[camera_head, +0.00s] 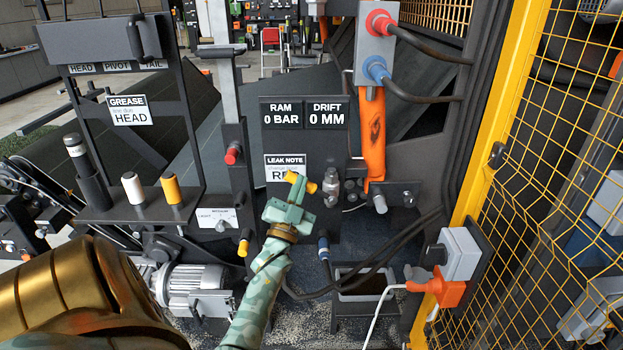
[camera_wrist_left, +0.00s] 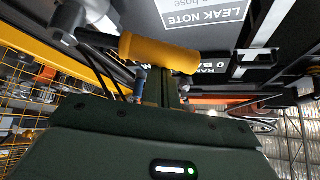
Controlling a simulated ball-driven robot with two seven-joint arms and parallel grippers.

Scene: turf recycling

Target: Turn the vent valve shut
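A yellow handle (camera_head: 311,187), which looks like the vent valve's, is in front of the panel just under the leak note. My left gripper (camera_head: 297,190), green, reaches up to it from below and hides part of it. In the left wrist view the yellow handle (camera_wrist_left: 160,53) lies across the space just beyond the dark green gripper body. The valve body is largely hidden. My right gripper is not in view.
A sign (camera_head: 304,113) reads RAM 0 BAR and DRIFT 0 MM. An orange cylinder (camera_head: 373,135) and metal fittings (camera_head: 332,184) are close on the right. Black hoses (camera_head: 388,262) run below, near an open dark bin (camera_head: 362,283). A yellow mesh fence (camera_head: 550,150) bounds the right side.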

